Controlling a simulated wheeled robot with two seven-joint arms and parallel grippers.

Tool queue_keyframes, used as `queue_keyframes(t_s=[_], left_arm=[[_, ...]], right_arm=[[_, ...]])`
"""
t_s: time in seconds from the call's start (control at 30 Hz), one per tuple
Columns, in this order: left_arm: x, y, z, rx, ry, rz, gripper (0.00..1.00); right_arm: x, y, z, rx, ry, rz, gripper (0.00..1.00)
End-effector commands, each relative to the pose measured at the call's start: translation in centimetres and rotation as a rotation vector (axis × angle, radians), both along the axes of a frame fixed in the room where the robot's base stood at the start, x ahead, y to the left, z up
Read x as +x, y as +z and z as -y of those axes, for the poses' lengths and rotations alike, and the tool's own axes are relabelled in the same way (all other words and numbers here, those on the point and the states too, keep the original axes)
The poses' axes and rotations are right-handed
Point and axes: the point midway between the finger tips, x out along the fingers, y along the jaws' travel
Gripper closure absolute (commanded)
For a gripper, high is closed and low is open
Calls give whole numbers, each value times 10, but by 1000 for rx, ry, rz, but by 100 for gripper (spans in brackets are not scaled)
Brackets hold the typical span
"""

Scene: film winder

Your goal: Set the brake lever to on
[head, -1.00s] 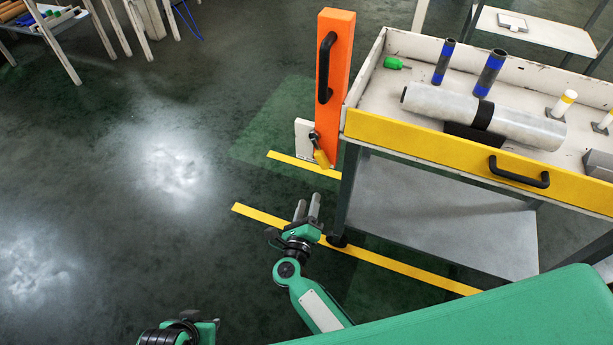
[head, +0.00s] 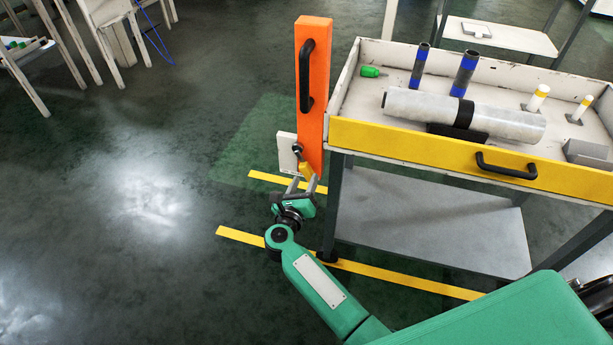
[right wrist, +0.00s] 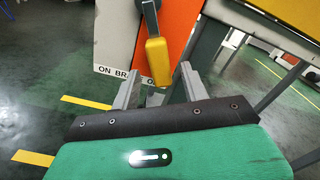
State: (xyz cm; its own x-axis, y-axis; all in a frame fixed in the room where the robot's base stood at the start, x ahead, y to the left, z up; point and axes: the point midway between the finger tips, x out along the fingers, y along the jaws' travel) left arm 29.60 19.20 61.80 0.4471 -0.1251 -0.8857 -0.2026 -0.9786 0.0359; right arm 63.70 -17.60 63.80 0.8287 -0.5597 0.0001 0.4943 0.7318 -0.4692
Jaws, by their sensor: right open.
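The brake lever (head: 306,170) has a yellow grip on a short grey arm and hangs from a pivot at the foot of the orange post. It points down and slightly right in the head view. In the right wrist view the yellow grip (right wrist: 158,62) hangs close to the open fingers, roughly between their tips. A white label plate (right wrist: 113,45) behind it reads "ON BR" at left, then an "O"; the grip hides part of the lettering. My right gripper (head: 300,186) is open and empty just below the lever; contact cannot be told. My left gripper is not in view.
The orange post (head: 312,110) with a black handle stands against the left end of a cart (head: 440,143) with a yellow front. The cart carries a grey roll (head: 420,106) and blue-banded tubes. Yellow tape (head: 400,283) marks the floor.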

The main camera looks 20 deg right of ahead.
Motion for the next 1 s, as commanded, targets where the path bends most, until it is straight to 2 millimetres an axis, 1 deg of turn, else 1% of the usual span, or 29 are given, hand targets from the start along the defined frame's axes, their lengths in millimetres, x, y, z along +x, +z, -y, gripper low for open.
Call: queue_keyframes(t_s=[0.03, 0.2, 0.33, 0.57, 0.7, 0.8, 1.0], left_arm=[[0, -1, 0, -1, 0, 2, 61], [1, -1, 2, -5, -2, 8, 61], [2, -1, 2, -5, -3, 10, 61], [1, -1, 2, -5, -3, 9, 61], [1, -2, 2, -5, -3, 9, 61], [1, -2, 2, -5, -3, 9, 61], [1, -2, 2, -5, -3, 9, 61]], right_arm=[[7, 0, 5, -3, 0, 1, 55], [20, 0, 14, -1, 0, -1, 55], [24, 0, 16, 0, 0, -1, 55], [24, 0, 16, 0, 0, -1, 55], [24, 0, 16, 0, 0, -1, 82], [24, 0, 16, 0, 0, -1, 100], [24, -1, 17, 2, 0, 0, 100]])
